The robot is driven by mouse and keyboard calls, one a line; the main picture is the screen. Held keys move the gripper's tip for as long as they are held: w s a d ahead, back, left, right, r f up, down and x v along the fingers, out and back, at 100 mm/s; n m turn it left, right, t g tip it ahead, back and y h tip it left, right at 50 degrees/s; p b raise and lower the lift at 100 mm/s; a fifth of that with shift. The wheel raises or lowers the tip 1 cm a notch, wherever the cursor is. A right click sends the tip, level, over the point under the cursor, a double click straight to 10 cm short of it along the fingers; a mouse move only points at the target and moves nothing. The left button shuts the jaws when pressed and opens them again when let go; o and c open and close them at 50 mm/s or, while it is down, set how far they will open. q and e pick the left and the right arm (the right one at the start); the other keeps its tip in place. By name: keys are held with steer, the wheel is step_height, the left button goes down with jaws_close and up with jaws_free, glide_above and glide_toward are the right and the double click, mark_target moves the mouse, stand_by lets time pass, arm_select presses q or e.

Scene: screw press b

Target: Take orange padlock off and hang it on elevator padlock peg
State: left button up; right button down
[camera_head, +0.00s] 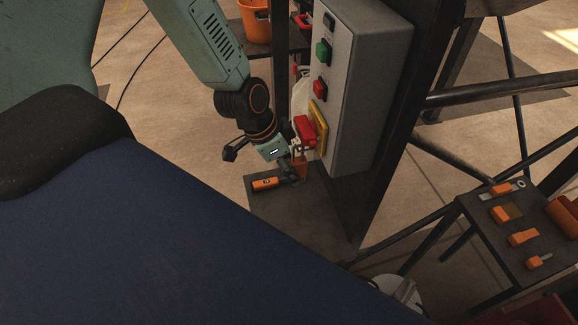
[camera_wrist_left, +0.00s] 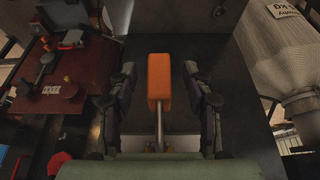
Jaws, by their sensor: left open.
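The orange padlock (camera_wrist_left: 159,80) shows in the left wrist view as an orange block with a metal shackle running down toward the camera. It lies between the two fingers of my left gripper (camera_wrist_left: 158,100), which are spread with a gap on both sides. What the shackle hangs on is hidden. I cannot make out the elevator padlock peg. My right gripper is in neither view.
The grey control box (camera_head: 365,90) has a green button, a red button and a yellow plate with a red item (camera_head: 304,129). An orange-and-black object (camera_head: 265,183) lies on the dark shelf (camera_head: 310,215) below. A tool table (camera_head: 490,240) stands at right.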

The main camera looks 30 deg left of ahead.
arm_select(q)
steer(key=shift+w+d, duration=0.1)
steer(key=shift+w, duration=0.05)
steer(key=shift+c, duration=0.5)
steer(key=shift+s+r, duration=0.1)
steer(key=shift+s, duration=0.1)
steer(key=c, duration=0.5)
steer(key=shift+w, duration=0.1)
jaws_close()
